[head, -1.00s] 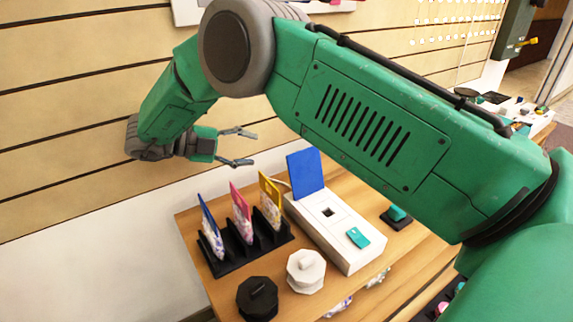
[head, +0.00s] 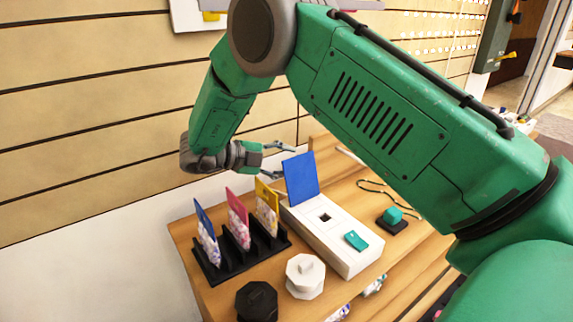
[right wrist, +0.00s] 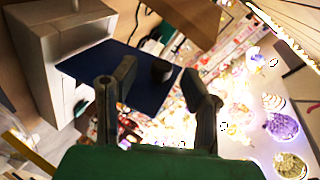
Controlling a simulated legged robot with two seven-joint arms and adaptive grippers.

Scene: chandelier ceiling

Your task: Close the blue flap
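The blue flap (head: 301,178) stands raised, nearly upright, at the back end of the white box (head: 350,262). The box has a small dark square hole in its top and a teal piece (head: 356,240) near its front. My right gripper (head: 285,160) is open and empty, just behind and left of the flap; the flap hides part of the lower finger. In the right wrist view the flap (right wrist: 140,78) spans the space before my two spread fingers. I cannot tell whether they touch it. My left gripper is not in view.
A black rack (head: 245,258) with blue, pink and yellow-topped packets stands left of the box. A white lidded pot (head: 305,276) and a black one (head: 257,301) are in front. A teal block (head: 393,215) on a black base sits right. The slatted wall (head: 90,120) is behind.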

